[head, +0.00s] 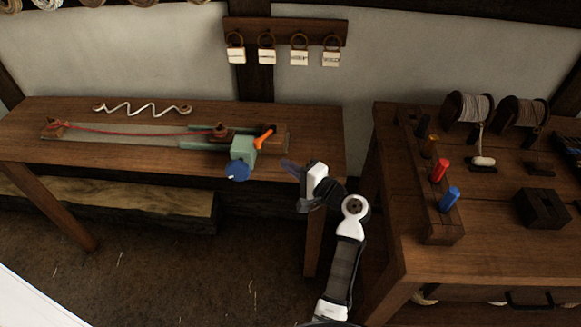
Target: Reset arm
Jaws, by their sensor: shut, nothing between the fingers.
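My gripper (291,168) is at the front right corner of the left table (330,140), pointing left. Its dark fingers are small in the picture and look closed, with nothing held. My white and black arm rises from the bottom of the picture to it, in front of the gap between the two tables. The gripper is to the right of a green device (243,150) with a blue knob (237,171) and an orange lever (264,138). It looks apart from this device.
A red cord (140,131) runs along a board on the left table, with a white zigzag piece (140,108) behind. The right table (400,210) carries a rack with colored handles, including a red one (439,169), and spools (470,106). Labelled tags (299,58) hang behind.

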